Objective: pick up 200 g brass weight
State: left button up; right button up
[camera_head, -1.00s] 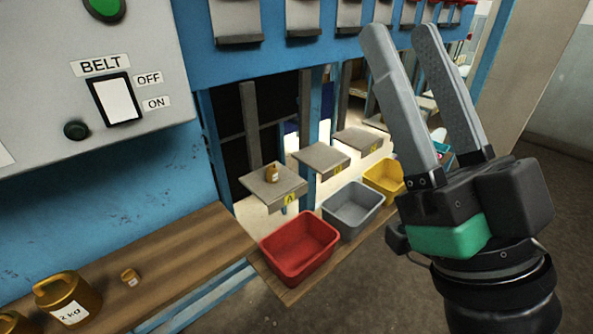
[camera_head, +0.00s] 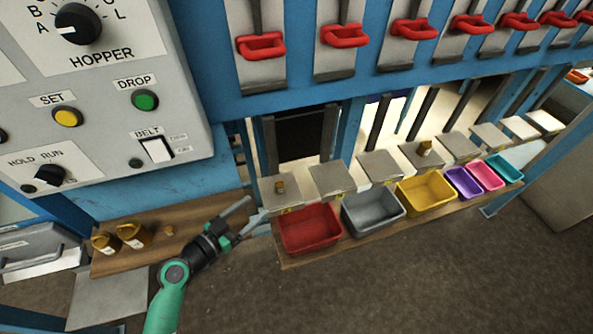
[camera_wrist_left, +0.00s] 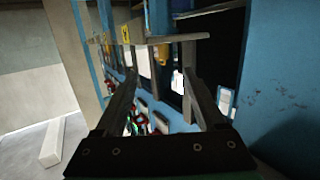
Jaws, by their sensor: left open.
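A small brass weight (camera_head: 279,187) stands on the leftmost grey plate (camera_head: 268,200), behind the red bin. It seems to show upside down in the left wrist view (camera_wrist_left: 163,52), beyond the fingers. Another brass weight (camera_head: 425,148) stands on a plate farther right. On the wooden shelf at left are a small brass weight (camera_head: 169,230) and two larger ones with handles (camera_head: 135,235) (camera_head: 105,242). I cannot read which is 200 g. My left gripper (camera_head: 257,208) is open and empty, fingers toward the leftmost plate. My right gripper is not in view.
Red (camera_head: 310,229), grey (camera_head: 373,212) and yellow (camera_head: 426,193) bins and several smaller ones line a wooden ledge below the plates. Blue frame posts stand behind. A control panel (camera_head: 100,90) and red-handled chutes (camera_head: 260,45) hang above. The floor in front is open.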

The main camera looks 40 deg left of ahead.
aim_at(276, 187)
pick_arm(q)
jog(key=w, duration=0.6)
jog(key=shift+w+a+f+b, duration=0.1)
jog(key=shift+w+f+b, duration=0.2)
jog(key=shift+b, duration=0.1)
jog(key=w, duration=0.5)
jog(key=shift+f+b, duration=0.35)
jog(key=shift+b, duration=0.05)
grip_shut()
